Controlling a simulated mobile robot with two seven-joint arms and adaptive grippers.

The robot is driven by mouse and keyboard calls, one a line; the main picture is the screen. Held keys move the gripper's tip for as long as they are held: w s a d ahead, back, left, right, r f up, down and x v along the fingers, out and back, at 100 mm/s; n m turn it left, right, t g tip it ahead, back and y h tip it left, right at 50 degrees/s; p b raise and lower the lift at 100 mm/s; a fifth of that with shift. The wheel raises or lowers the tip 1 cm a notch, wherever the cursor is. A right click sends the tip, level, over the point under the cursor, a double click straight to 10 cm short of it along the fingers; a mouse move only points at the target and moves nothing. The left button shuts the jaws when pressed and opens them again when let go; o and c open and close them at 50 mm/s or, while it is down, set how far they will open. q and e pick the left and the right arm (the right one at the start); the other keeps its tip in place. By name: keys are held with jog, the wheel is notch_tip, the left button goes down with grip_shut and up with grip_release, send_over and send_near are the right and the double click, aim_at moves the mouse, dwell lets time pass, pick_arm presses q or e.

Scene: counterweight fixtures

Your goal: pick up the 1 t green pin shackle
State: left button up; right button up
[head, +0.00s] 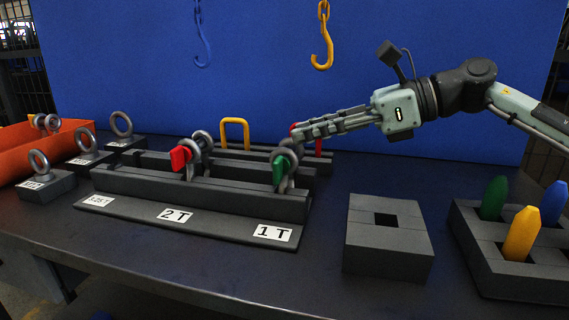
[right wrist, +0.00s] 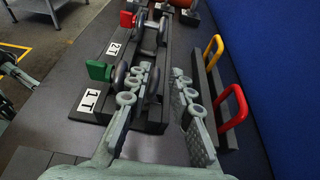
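The green pin shackle (head: 283,168), a grey bow with a green pin head, stands in the rack (head: 220,198) behind the 1T label (head: 273,233). In the right wrist view its green pin head (right wrist: 99,70) shows left of my fingers, and its dark bow is partly hidden by the left finger. My right gripper (head: 297,133) reaches in from the right, with its fingertips just above and behind the shackle. In the right wrist view the right gripper (right wrist: 162,72) is open, its two fingers apart. I cannot tell whether a finger touches the shackle.
A red pin shackle (head: 181,157) stands at 2T. Yellow (head: 235,121) and red (right wrist: 233,106) handles stand behind. A square block with a hole (head: 388,248) and a tray with coloured pegs (head: 520,278) are at right. Eye-bolt weights (head: 45,187) stand left. Hooks (head: 321,50) hang above.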

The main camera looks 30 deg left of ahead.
jog(key=shift+s+a+f, duration=0.15)
jog(key=shift+s+a, duration=0.05)
jog(key=shift+a, duration=0.25)
jog(key=x, duration=0.4)
jog(key=p+x, duration=0.1)
jog(key=x, duration=0.1)
jog(key=shift+s+a+f, duration=0.1)
jog(key=shift+s+f, duration=0.15)
jog(key=shift+f, duration=0.2)
pick_arm(q)
jog(key=shift+w+d+f, duration=0.1)
jog(key=shift+w+f, duration=0.05)
jog(key=shift+f, duration=0.55)
jog(key=shift+w+f, duration=0.15)
jog(key=shift+f, duration=0.5)
pick_arm(e)
jog(key=shift+f, duration=0.15)
grip_shut()
